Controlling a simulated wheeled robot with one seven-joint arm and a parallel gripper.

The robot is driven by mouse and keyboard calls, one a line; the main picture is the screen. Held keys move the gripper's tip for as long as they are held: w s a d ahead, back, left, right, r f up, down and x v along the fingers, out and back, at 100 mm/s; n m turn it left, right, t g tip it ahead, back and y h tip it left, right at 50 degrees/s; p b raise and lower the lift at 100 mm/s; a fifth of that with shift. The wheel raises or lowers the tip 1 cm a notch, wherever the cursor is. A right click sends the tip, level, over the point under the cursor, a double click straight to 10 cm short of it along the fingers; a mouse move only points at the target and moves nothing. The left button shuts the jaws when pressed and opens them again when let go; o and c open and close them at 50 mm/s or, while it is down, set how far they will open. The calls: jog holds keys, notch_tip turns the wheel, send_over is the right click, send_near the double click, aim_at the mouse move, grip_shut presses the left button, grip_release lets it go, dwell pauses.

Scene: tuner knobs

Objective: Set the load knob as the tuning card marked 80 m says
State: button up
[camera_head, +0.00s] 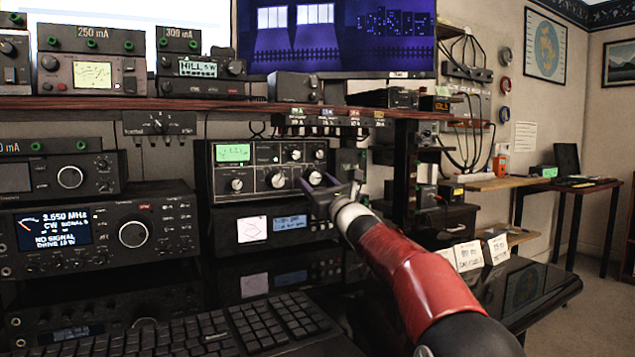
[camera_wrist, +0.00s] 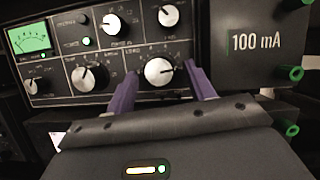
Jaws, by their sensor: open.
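The tuner (camera_head: 255,172) has a green-lit meter and several silver-faced knobs. My gripper (camera_head: 332,188) is in front of its lower right knob (camera_head: 314,178). In the wrist view, my gripper's purple fingers (camera_wrist: 159,78) are open, one at each side of that knob (camera_wrist: 158,72). Contact cannot be told. A small label above it seems to read LOAD; its scale is too small to read. Another large knob (camera_wrist: 90,78) is to its left. Two white cards (camera_head: 468,256) (camera_head: 497,249) stand at the right; their writing is not readable.
A transceiver (camera_head: 100,235) at the left shows 3.550 MHz, CW and NO SIGNAL. A box marked 100 mA (camera_wrist: 258,42) is right of the tuner. A shelf (camera_head: 200,104) runs above it. A keyboard (camera_head: 235,325) lies in front.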

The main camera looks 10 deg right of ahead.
jog(key=c, duration=1)
